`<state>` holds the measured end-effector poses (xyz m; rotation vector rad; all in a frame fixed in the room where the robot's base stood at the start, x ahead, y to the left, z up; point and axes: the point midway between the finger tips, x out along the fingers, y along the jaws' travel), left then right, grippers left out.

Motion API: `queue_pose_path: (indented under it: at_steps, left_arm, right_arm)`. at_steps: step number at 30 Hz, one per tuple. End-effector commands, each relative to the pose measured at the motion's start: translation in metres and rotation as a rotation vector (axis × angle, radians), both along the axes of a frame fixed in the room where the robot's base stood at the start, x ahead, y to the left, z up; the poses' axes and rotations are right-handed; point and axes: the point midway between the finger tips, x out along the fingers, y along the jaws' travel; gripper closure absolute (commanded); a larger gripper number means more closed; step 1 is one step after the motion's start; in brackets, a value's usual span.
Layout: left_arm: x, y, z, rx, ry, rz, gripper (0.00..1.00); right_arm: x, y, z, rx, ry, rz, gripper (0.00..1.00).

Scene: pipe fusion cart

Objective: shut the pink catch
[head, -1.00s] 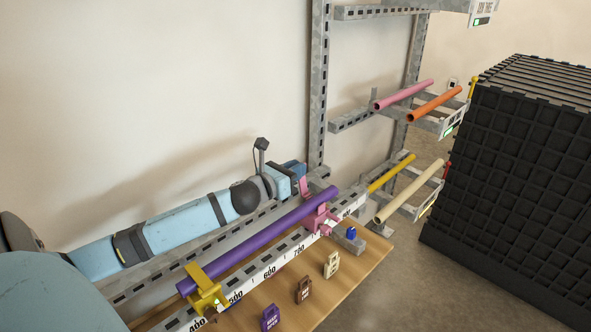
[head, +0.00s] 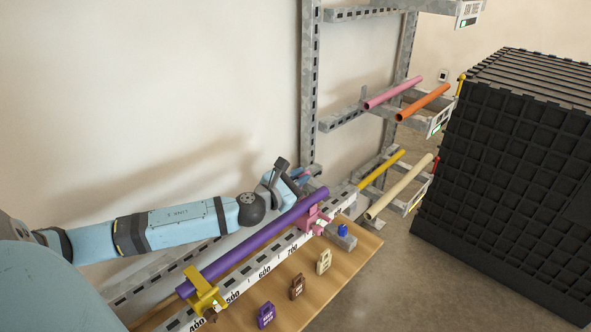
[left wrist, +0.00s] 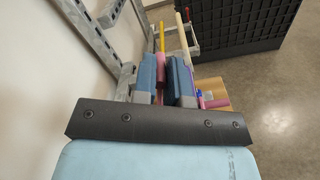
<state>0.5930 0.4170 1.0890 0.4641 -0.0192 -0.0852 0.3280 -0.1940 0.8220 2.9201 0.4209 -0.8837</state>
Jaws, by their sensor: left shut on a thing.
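The pink catch (head: 314,221) sits near the far end of the rail, under the purple pipe (head: 255,239). My left gripper (head: 304,177) is behind the pipe, at the catch's raised part. In the left wrist view, the two blue fingers of this gripper (left wrist: 160,76) are closed on a narrow pink piece of the catch between them. The catch's pink base (left wrist: 201,95) shows to the right of the fingers, with a bit of the purple pipe (left wrist: 217,103). Fingers and pipe hide most of the raised part in the head view. My right gripper is not in view.
A yellow catch (head: 205,291) holds the near end of the pipe. A rack with coloured pipes (head: 397,185) stands beyond, and a black crate stack (head: 500,170) stands at right.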

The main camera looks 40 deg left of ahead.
Motion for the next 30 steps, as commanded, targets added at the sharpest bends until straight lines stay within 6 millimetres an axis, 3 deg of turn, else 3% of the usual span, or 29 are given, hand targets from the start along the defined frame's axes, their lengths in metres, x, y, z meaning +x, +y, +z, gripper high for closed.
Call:
queue_pose_path:
  at_steps: [7,21,22,25,30]
  left_arm:
    - [0.0005,-0.0039,0.0016,0.081,-0.009,0.004,1.0]
    - [0.0006,-0.0047,0.0007,0.096,-0.012,0.006,1.0]
    - [0.0006,-0.0046,0.0008,0.095,-0.011,0.006,0.83]
    - [0.0004,-0.0051,0.0004,0.094,-0.011,0.005,0.62]
    - [0.0,-0.006,-0.0002,0.093,-0.009,0.003,0.62]
  right_arm:
    - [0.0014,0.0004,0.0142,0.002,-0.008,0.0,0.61]
    - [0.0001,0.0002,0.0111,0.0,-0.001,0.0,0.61]
    - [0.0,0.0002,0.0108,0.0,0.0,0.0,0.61]
    - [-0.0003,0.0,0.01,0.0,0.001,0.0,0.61]
    - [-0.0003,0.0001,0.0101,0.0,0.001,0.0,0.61]
